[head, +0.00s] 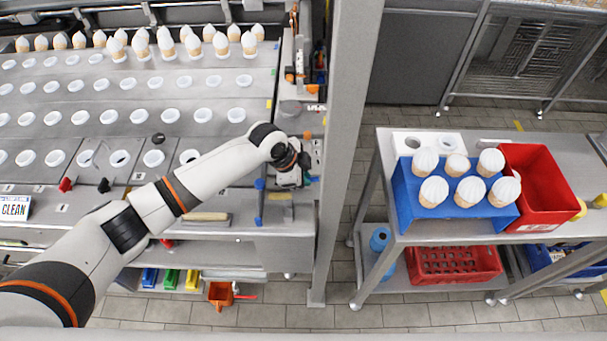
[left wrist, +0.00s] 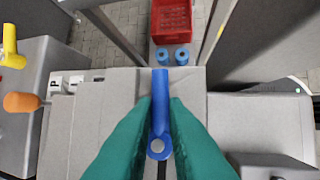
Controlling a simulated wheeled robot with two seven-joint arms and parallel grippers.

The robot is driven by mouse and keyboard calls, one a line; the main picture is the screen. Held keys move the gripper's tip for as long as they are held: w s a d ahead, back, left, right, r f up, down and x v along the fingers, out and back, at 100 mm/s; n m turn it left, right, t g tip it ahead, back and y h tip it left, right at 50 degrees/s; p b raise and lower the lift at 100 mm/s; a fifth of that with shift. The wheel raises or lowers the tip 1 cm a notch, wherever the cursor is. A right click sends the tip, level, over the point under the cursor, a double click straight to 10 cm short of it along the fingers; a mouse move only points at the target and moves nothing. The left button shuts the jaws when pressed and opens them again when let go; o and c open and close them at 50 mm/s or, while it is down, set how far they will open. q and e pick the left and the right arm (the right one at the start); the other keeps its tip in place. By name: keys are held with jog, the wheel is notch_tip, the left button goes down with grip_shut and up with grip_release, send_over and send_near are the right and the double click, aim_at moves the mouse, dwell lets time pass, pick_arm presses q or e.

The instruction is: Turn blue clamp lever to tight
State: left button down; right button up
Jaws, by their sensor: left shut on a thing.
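The blue clamp lever (left wrist: 160,84) lies upright in the left wrist picture, between the two green fingers of my left gripper (left wrist: 160,108). The fingers touch it along both sides. Its far end sticks out past the fingertips, and its round pivot with a grey centre sits lower, between the fingers. In the head view my left gripper (head: 291,177) is over the right end of the machine bench, and it hides the lever there. Small letter labels (left wrist: 64,84) stand left of the lever; I cannot read a tight mark. My right gripper is not in view.
An orange knob (left wrist: 20,102) and a yellow handle (left wrist: 10,46) are left of the lever. A grey post (head: 343,130) rises just right of my gripper. A cart (head: 540,232) with a blue cone crate (head: 404,200) and a red bin (head: 535,215) stands farther right.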

pick_arm(q)
jog(key=c, duration=1.5)
grip_release()
jog(key=shift+o, duration=0.2)
jog(key=shift+r, duration=0.1)
jog(key=b+v, duration=0.3)
jog(key=v, duration=0.9)
jog(key=shift+s, duration=0.1)
